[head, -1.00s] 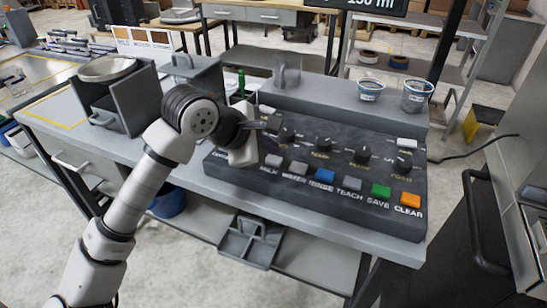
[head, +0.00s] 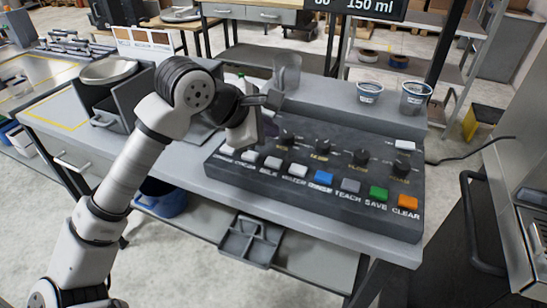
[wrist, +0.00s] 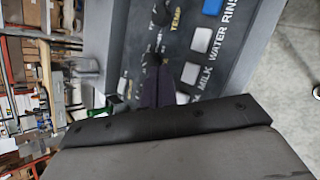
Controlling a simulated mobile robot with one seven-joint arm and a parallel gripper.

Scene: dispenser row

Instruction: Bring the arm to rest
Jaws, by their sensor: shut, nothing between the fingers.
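My arm (head: 122,190) reaches up from the lower left in the head view, bent at a dark elbow joint. My gripper (head: 268,128) is above the left rear part of the dark control panel (head: 310,218), apart from its buttons. It is shut and empty. In the wrist view the dark finger (wrist: 155,84) shows in front of the panel, near the MILK and WATER buttons. Part of the panel's rear left is hidden behind my gripper.
Two clear cups (head: 369,91) (head: 415,97) stand on the raised ledge behind the panel. A grey pitcher (head: 287,72) stands left of them. A square bin with a round bowl (head: 110,71) is at the left. A dark handle (head: 478,225) is at the right edge.

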